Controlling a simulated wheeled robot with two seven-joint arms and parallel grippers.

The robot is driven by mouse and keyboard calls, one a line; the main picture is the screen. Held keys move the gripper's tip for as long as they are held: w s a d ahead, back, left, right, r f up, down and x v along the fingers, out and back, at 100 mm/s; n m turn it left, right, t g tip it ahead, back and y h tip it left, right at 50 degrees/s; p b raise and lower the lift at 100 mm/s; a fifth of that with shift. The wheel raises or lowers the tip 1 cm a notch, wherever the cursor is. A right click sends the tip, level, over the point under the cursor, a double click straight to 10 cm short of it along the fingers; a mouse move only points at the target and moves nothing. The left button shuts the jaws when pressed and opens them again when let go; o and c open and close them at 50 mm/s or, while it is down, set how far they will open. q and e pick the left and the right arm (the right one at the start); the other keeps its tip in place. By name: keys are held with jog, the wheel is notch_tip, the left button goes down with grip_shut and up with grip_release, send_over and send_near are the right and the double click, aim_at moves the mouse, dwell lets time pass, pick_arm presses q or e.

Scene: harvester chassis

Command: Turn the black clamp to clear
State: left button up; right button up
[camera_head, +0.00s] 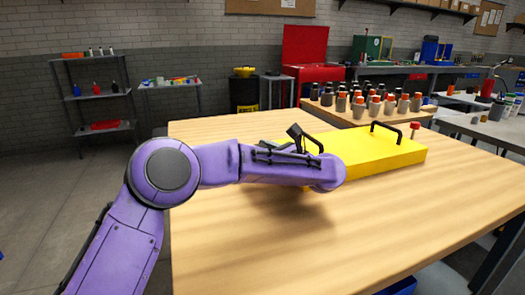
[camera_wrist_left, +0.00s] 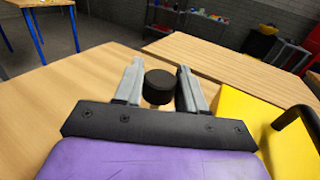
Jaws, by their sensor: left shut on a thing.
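The black clamp shows as a short black round piece (camera_wrist_left: 158,88) in the left wrist view. My left gripper (camera_wrist_left: 160,68) has its two grey fingers on either side of it and is shut on it. In the head view my purple left arm reaches over the table and hides most of the gripper and the clamp. A yellow box (camera_head: 385,160) lies on the table behind and right of the arm. In the left wrist view the box (camera_wrist_left: 232,112) is right of the gripper, with a black handle (camera_wrist_left: 285,118) on top. My right gripper is not in view.
The wooden table (camera_head: 230,245) is clear in front and at the left. The box has a black handle (camera_head: 387,127) and a red-topped post (camera_head: 415,127) at its right end. Several orange- and black-topped bottles (camera_head: 375,103) stand on a bench behind.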

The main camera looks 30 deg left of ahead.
pick_arm(q)
jog(key=o, duration=0.9)
jog(key=shift+r, duration=0.35)
jog(key=r, duration=0.3)
jog(key=shift+s+d+r, duration=0.1)
jog(key=shift+s, duration=0.2)
jog(key=s+d+r, duration=0.2)
jog(key=s+r, duration=0.1)
jog(key=s, duration=0.1)
jog(key=s+d+r, duration=0.2)
jog(key=s+r, duration=0.1)
jog(key=s, duration=0.1)
jog(key=s+d+r, duration=0.2)
jog(key=s+r, duration=0.1)
jog(key=s, duration=0.1)
jog(key=shift+b, duration=0.3)
jog(key=shift+o, duration=0.3)
